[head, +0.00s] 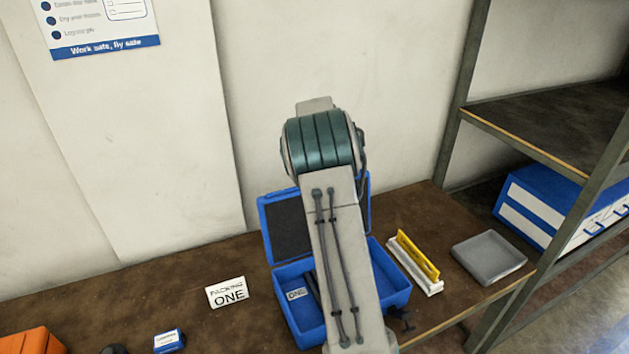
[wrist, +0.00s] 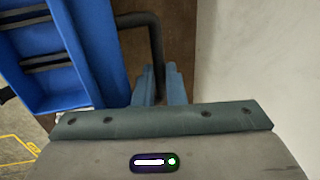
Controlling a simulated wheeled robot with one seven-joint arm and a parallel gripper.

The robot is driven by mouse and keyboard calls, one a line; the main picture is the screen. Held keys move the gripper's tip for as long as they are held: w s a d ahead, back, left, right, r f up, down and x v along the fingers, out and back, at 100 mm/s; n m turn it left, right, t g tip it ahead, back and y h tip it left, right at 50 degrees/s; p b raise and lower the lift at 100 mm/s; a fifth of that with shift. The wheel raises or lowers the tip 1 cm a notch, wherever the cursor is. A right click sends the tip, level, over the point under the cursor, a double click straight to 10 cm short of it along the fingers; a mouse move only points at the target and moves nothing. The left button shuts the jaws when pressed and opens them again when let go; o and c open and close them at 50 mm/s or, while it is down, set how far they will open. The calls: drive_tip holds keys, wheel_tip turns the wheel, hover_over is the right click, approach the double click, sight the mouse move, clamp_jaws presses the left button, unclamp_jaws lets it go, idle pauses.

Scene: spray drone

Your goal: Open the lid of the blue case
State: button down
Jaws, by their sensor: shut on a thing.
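The blue case (head: 400,292) stands on the brown bench with its lid (head: 263,222) raised, showing a dark lining. My arm crosses in front of the case and hides its middle and my gripper in the head view. In the wrist view, my gripper (wrist: 160,84) has its two blue-grey fingers on either side of the lower end of a dark bent handle (wrist: 152,35) and is shut on it. Blue parts of the case (wrist: 88,60) show to the left of the fingers. The exact finger contact is partly hidden.
A "Packing ONE" card (head: 228,292) and a small blue box (head: 169,340) stand left of the case. A white holder with a yellow piece (head: 418,255) and a grey tray (head: 488,257) are right. The wall is close behind; a shelf rack (head: 550,125) stands right.

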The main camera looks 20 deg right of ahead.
drive_tip(key=shift+w+a, duration=0.1)
drive_tip(key=c, duration=1.5)
unclamp_jaws()
drive_tip(key=shift+w, duration=0.1)
drive_tip(key=shift+r, duration=0.15)
drive_tip(key=shift+r, duration=0.4)
drive_tip(key=s+r, duration=0.1)
drive_tip(key=r, duration=0.3)
drive_tip(key=s+r+b, duration=0.1)
drive_tip(key=r, duration=0.3)
drive_tip(key=r+b, duration=0.1)
drive_tip(key=r, duration=0.3)
drive_tip(key=shift+s+r, duration=0.25)
drive_tip(key=shift+s, duration=0.15)
